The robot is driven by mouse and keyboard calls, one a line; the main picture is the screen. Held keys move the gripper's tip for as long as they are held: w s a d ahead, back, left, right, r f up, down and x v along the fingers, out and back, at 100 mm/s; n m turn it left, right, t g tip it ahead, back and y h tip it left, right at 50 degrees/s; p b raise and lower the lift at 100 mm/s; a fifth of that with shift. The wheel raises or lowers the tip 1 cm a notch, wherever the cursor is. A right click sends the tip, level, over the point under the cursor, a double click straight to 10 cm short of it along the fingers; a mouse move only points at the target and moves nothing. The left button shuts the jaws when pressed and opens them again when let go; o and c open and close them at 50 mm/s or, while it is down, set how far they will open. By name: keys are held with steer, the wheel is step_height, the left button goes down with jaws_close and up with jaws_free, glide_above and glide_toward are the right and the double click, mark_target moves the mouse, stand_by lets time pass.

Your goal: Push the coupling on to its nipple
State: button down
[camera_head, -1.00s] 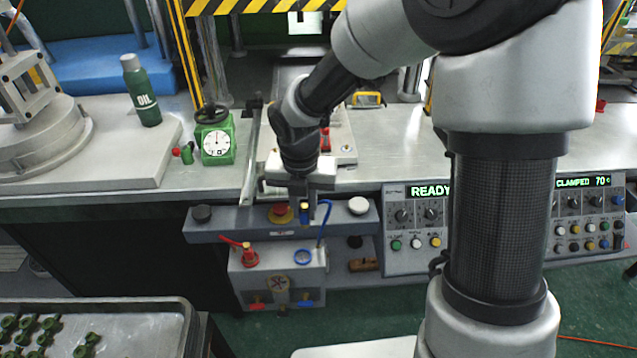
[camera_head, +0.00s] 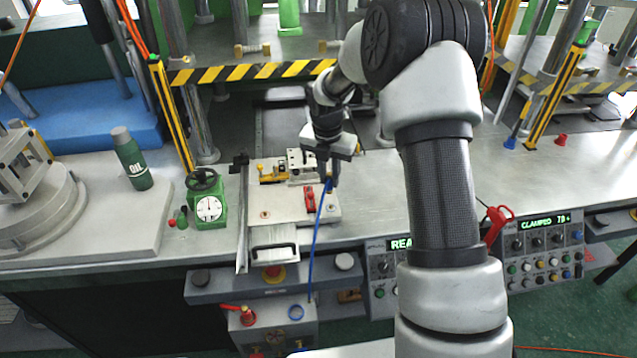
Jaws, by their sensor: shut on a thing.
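My gripper (camera_head: 331,178) points down over the right part of the pale mould plate (camera_head: 285,212) on the bench. It is shut on the small blue coupling (camera_head: 328,185), mostly hidden between the fingers. A blue hose (camera_head: 314,240) runs from the coupling down past the bench's front edge to the box below. A red clamp (camera_head: 309,199) stands on the plate just left of the coupling. The nipple cannot be told apart for sure, and I cannot tell whether the coupling touches anything.
A yellow-handled clamp (camera_head: 273,175) is at the plate's back left. A striped press bar (camera_head: 250,72) crosses behind. The bench right of my arm is mostly clear.

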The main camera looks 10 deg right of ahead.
steer(key=shift+w+d+r, duration=0.3)
steer(key=shift+w+d, duration=0.15)
steer(key=shift+w, duration=0.1)
steer(key=shift+f+b, duration=1.3)
steer(key=shift+f, duration=1.45)
steer(key=shift+f+b, duration=0.5)
steer(key=shift+f, duration=1.05)
stand_by(0.5)
steer(key=c, duration=1.5)
jaws_free()
steer(key=shift+c, duration=0.2)
